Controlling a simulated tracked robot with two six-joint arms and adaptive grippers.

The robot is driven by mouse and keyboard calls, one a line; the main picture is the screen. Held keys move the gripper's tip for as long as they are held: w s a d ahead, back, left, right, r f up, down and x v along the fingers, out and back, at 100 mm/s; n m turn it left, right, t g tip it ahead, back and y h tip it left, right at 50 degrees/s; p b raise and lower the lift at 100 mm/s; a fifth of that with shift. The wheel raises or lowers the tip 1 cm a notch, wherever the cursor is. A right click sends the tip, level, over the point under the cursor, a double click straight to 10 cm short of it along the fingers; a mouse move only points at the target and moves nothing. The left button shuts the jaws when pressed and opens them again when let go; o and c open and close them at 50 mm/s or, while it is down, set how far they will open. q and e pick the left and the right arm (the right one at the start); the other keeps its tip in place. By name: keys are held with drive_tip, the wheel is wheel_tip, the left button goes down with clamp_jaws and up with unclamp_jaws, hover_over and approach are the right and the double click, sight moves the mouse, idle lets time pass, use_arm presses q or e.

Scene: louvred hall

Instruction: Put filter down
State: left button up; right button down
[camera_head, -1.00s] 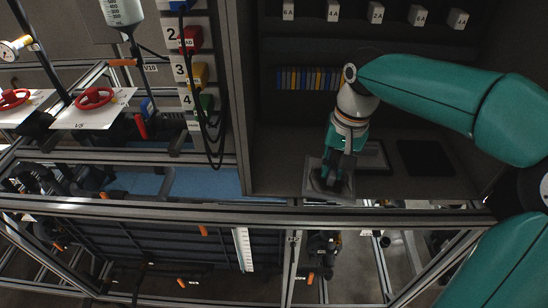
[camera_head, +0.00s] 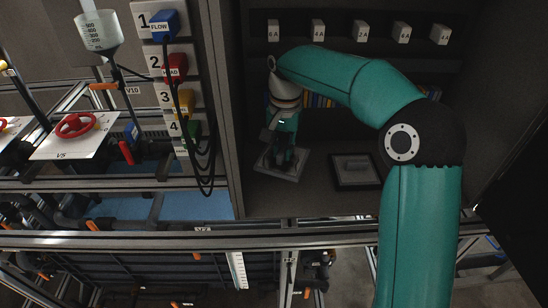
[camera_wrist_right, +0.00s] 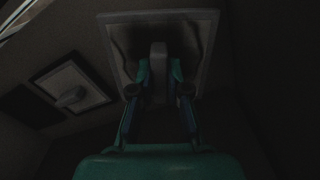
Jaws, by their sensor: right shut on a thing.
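My right gripper (camera_head: 284,160) is shut on the raised middle grip of a square, pale-rimmed filter (camera_head: 292,175). The filter is at the left part of the dark cabinet floor, just under the fingers. In the right wrist view both fingers (camera_wrist_right: 159,75) pinch the grip from its two sides, and the filter (camera_wrist_right: 203,38) lies flat across the top of the picture. I cannot tell whether it touches the floor. My left gripper is in neither view.
A second framed piece with a raised grip (camera_head: 356,171) lies on the cabinet floor to the right; it also shows in the wrist view (camera_wrist_right: 70,90). Labelled blocks (camera_head: 318,29) line the shelf above. Hanging cables and coloured plugs (camera_head: 175,67) are at the left. A metal rail (camera_head: 330,236) runs in front.

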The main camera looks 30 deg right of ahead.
sight(275, 165)
drive_tip(key=shift+w+a+r, duration=0.1)
drive_tip(key=shift+w, duration=0.35)
drive_tip(key=shift+w+a+r, duration=0.1)
drive_tip(key=shift+w, duration=0.35)
drive_tip(key=shift+w+a+f, duration=0.1)
drive_tip(key=shift+w+f, duration=0.05)
drive_tip(key=shift+f, duration=0.4)
drive_tip(key=shift+w+f, duration=0.1)
drive_tip(key=shift+f, duration=0.45)
drive_tip(key=shift+f+p, duration=0.45)
drive_tip(key=shift+f, duration=1.55)
drive_tip(key=shift+f+p, duration=0.3)
drive_tip(key=shift+f, duration=0.05)
drive_tip(key=shift+w+f, duration=0.2)
drive_tip(key=shift+f, duration=0.05)
drive_tip(key=c, duration=1.1)
unclamp_jaws()
drive_tip(key=shift+c, duration=0.2)
